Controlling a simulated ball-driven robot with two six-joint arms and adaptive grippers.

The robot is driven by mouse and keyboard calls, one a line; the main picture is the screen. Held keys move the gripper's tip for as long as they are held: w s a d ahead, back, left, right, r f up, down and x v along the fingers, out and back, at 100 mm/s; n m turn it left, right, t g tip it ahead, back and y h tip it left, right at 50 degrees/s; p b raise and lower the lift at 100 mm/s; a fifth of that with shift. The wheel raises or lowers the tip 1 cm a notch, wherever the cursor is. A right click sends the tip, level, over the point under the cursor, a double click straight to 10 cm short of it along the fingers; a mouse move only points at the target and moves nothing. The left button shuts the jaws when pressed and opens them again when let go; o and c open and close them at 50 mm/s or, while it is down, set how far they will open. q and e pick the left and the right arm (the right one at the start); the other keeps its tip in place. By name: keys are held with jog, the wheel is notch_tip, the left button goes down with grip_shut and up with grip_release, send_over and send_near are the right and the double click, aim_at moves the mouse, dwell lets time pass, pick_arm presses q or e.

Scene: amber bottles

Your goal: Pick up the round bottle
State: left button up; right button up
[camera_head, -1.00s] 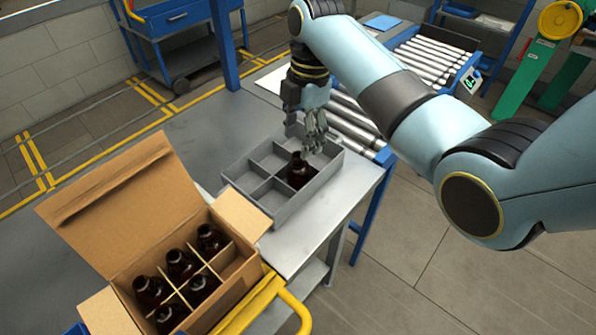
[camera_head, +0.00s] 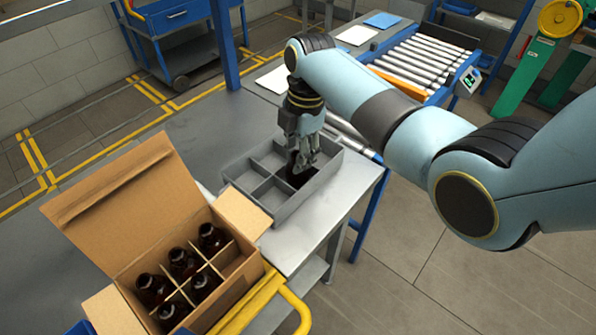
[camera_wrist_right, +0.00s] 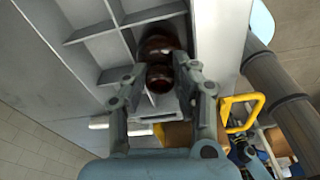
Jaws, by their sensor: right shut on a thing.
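The round amber bottle (camera_head: 297,178) stands in a compartment of the grey divided tray (camera_head: 262,212), mostly hidden by my gripper in the head view. In the right wrist view the dark brown bottle (camera_wrist_right: 158,47) shows between the fingers. My right gripper (camera_head: 302,165) comes down over the tray from above and is shut on the bottle near its top. In the right wrist view its two fingers (camera_wrist_right: 163,85) lie on either side of the bottle's neck. The other visible tray compartments look empty. My left gripper is not in view.
An open cardboard box (camera_head: 245,215) with several amber bottles (camera_head: 184,262) in divided cells stands at front left. A yellow rail (camera_head: 293,303) runs beside it. A roller conveyor (camera_head: 425,62) lies behind the tray. The grey table (camera_head: 205,125) behind the box is clear.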

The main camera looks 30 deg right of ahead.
jog(key=shift+s+f, duration=0.1)
grip_shut()
jog(key=shift+r, duration=0.45)
jog(key=r, duration=0.1)
jog(key=d+r, duration=0.1)
jog(key=r, duration=0.1)
jog(key=shift+r+b, duration=0.3)
jog(key=s+d+r+b, duration=0.2)
jog(key=d+r, duration=0.4)
jog(key=d, duration=0.4)
jog(key=shift+d+r, duration=0.2)
jog(key=shift+r, duration=0.1)
jog(key=shift+s, duration=0.1)
